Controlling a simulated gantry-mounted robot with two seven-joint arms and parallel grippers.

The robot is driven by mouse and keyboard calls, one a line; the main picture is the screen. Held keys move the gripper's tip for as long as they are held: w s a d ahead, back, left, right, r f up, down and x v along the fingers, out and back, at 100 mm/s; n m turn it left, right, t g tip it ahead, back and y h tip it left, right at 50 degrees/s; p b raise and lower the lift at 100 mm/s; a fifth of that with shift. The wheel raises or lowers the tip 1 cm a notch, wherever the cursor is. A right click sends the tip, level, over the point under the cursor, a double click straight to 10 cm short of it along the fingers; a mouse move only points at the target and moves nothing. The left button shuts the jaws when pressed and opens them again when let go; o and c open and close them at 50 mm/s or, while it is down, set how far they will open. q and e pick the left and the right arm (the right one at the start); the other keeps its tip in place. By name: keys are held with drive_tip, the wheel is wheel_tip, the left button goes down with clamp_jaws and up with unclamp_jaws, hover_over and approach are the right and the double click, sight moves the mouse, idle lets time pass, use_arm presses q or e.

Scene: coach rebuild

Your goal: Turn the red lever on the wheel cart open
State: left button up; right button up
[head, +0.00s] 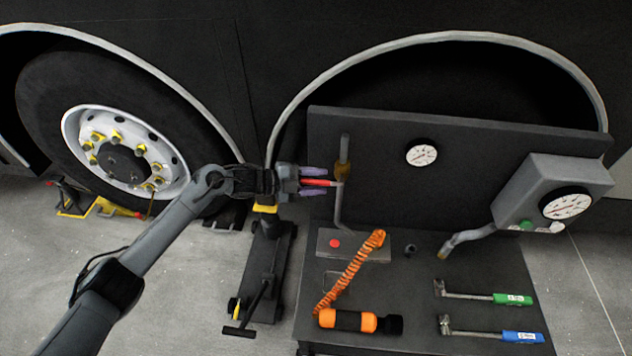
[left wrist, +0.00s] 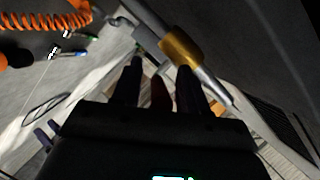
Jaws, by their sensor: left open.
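The red lever (head: 319,182) sticks out to the left from a brass valve (head: 342,171) on an upright grey pipe (head: 344,148) at the wheel cart's dark panel (head: 460,175). It lies roughly across the pipe. My left gripper (head: 314,181) is open, with its purple-tipped fingers above and below the lever. I cannot tell whether either finger touches it. In the left wrist view the dark red lever (left wrist: 160,94) shows between the two dark fingers (left wrist: 159,80), just short of the brass valve (left wrist: 181,47). My right gripper is not in view.
The cart top (head: 420,275) holds an orange coiled hose (head: 349,274), an orange-and-black cylinder (head: 360,321), a green-handled wrench (head: 512,299) and a blue-handled wrench (head: 520,337). A grey gauge box (head: 550,190) is at right. A floor jack (head: 262,275) stands left of the cart.

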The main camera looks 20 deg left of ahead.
use_arm(q)
clamp_jaws()
idle(0.4)
